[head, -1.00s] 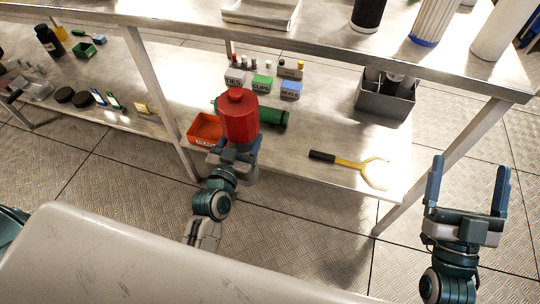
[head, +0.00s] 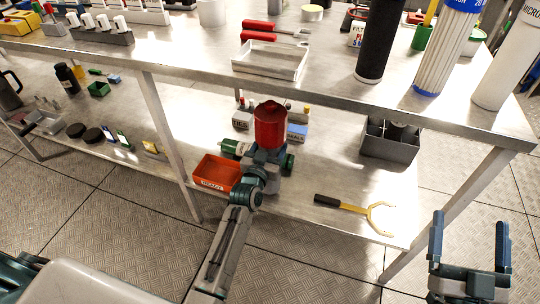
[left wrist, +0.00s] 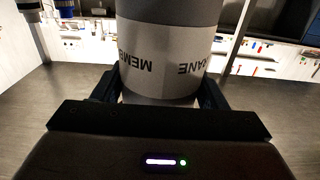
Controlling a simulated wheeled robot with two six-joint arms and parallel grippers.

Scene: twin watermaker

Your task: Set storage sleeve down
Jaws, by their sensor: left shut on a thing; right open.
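The storage sleeve is most likely the red capped cylinder (head: 270,127), held upright over the lower shelf (head: 330,180). My left gripper (head: 266,157) is shut around its lower part. In the left wrist view the held cylinder (left wrist: 168,50) looks grey, with a white band lettered "MEMB…RANE" upside down, between the two dark fingers. Its base is hidden behind the gripper in the head view, so I cannot tell whether it touches the shelf. My right gripper (head: 470,235) is open and empty at the lower right, apart from the shelf.
An orange tray (head: 216,172) stands just left of the held cylinder. A green cylinder (head: 230,147) lies behind it, beside small labelled boxes (head: 297,132).

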